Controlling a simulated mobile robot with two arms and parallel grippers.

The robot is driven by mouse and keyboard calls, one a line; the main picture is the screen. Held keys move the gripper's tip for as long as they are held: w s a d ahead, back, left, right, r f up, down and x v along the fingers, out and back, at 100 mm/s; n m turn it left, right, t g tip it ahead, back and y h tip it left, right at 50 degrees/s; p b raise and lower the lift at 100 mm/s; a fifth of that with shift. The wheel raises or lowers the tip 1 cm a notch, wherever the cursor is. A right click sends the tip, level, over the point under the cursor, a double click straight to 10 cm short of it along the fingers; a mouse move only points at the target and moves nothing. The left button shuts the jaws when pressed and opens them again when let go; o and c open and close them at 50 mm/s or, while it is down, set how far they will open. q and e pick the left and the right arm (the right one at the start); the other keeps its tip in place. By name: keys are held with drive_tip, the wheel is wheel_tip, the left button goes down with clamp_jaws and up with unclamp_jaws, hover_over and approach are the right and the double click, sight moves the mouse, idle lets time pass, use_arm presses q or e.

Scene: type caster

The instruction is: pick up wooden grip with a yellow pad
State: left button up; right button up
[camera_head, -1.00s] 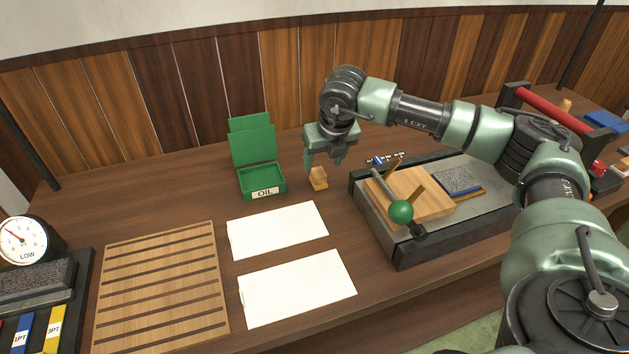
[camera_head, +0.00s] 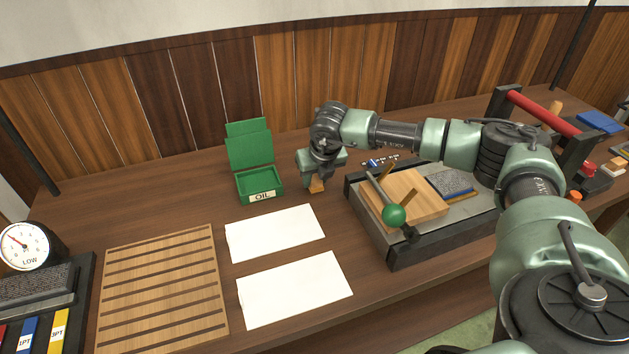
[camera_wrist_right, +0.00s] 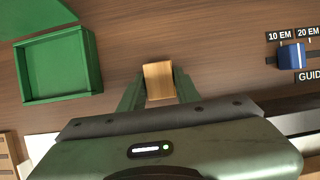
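The wooden grip (camera_head: 317,186) is a small tan block standing on the bench to the right of the green oil box. In the right wrist view the wooden grip (camera_wrist_right: 159,82) lies between the two green fingers. Its yellow pad cannot be made out. My right gripper (camera_head: 316,180) is lowered over the grip and hides its upper part. In the right wrist view my right gripper (camera_wrist_right: 159,88) has one finger close along each side of the block. I cannot tell whether the fingers press on it. My left gripper is not in view.
A green box labelled OIL (camera_head: 260,184) stands close on the left. Two white sheets (camera_head: 275,232) lie in front. A metal-edged press bed with a wooden board (camera_head: 410,198) and green knob (camera_head: 394,215) is on the right. A slatted wooden rack (camera_head: 162,285) lies front left.

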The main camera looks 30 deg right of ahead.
clamp_jaws()
drive_tip(key=shift+r, duration=0.1)
